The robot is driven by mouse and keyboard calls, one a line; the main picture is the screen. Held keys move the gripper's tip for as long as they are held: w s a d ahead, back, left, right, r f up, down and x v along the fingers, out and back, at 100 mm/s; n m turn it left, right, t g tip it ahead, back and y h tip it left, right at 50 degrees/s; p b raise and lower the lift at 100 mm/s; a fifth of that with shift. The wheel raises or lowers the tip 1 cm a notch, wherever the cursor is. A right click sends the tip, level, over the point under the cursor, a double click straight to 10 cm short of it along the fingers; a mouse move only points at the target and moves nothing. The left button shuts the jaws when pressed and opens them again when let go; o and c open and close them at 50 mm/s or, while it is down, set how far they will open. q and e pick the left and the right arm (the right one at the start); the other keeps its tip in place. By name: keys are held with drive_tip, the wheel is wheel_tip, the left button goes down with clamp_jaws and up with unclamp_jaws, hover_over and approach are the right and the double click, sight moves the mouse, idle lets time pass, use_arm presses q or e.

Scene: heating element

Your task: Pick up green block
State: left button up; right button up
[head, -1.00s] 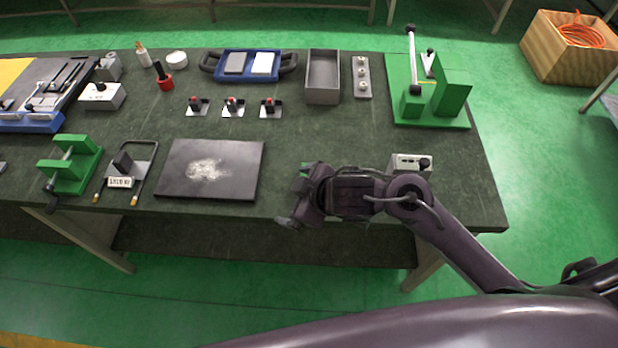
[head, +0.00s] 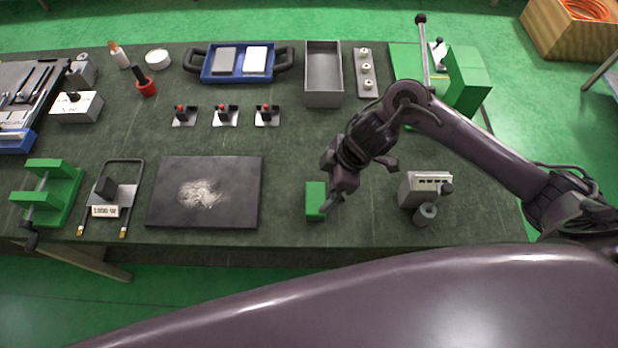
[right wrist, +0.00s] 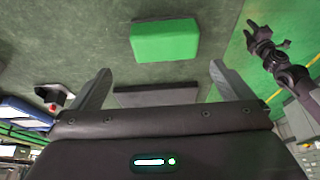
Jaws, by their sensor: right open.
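The green block (head: 316,201) lies on the dark table to the right of the dark plate in the head view. My right gripper (head: 340,197) is just to the right of and above the block, with one finger close to its right side. In the right wrist view the block (right wrist: 165,41) lies beyond the two spread, empty fingers (right wrist: 160,85), roughly centred between them. I cannot tell from these views whether a finger touches it. My left gripper (right wrist: 262,38) shows small at the upper right of the right wrist view. It is outside the head view.
The dark plate with pale powder (head: 240,190) lies left of the block. A grey-white box (head: 408,190) with a round knob stands right of my gripper. A green clamp stand (head: 468,80) and a grey tray (head: 323,97) are farther back. The table's front edge is close to the block.

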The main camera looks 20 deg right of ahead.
sight(316, 197)
drive_tip(key=shift+w+f, duration=0.2)
drive_tip(key=shift+a+f, duration=0.15)
drive_tip(key=shift+f, duration=0.2)
drive_tip(key=f, duration=0.1)
drive_tip(key=a+f, duration=0.1)
drive_tip(key=s+f+p, duration=0.1)
drive_tip(key=shift+s+a+f, duration=0.1)
drive_tip(key=shift+a+f, duration=0.05)
drive_tip(key=shift+f, duration=0.25)
drive_tip(key=shift+x, duration=1.1)
drive_tip(key=shift+w+f, duration=0.15)
drive_tip(key=shift+w, duration=0.1)
use_arm(q)
drive_tip(key=shift+s+r, duration=0.3)
drive_tip(key=shift+s, duration=0.25)
drive_tip(key=shift+s+r, duration=0.25)
drive_tip(key=shift+s, duration=0.25)
use_arm(e)
drive_tip(key=c, duration=1)
